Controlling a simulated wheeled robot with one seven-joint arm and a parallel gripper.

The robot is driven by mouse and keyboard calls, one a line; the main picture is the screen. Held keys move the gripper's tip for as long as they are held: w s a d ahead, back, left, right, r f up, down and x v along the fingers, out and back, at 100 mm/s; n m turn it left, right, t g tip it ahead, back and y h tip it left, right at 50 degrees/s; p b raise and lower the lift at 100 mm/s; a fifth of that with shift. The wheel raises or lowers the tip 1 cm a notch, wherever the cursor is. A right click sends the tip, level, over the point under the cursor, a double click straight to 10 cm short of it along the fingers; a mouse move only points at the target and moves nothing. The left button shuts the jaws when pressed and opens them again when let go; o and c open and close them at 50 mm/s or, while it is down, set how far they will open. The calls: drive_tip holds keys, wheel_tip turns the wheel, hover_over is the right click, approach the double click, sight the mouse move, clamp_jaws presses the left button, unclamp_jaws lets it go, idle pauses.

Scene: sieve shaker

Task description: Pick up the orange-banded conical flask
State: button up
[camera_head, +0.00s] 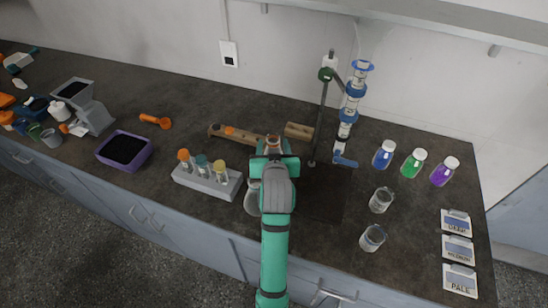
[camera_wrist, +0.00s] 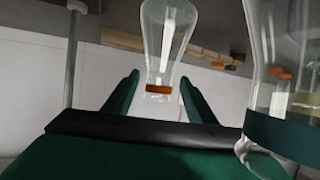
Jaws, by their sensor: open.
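The orange-banded conical flask (camera_wrist: 158,88) is clear glass and appears inverted in the wrist view, its neck and orange band lying between my fingers. My gripper (camera_wrist: 158,82) is open, with a visible gap on each side of the neck. In the head view, only the upper part of this flask (camera_head: 272,141) shows beyond my gripper (camera_head: 272,151); the rest is hidden. A second clear flask with a dark green band (camera_wrist: 285,135) is close on the right in the wrist view. A flask (camera_head: 252,198) beside my arm is partly hidden in the head view.
A white rack (camera_head: 207,186) with several capped vials stands left of my gripper. A wooden rack (camera_head: 235,134) lies behind it. A stand (camera_head: 322,115) with a blue-clipped column rises to the right. Glass beakers (camera_head: 381,200) and coloured bottles (camera_head: 413,163) stand farther right.

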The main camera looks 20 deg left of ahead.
sight(273, 139)
drive_tip(key=shift+x, duration=2.75)
clamp_jaws()
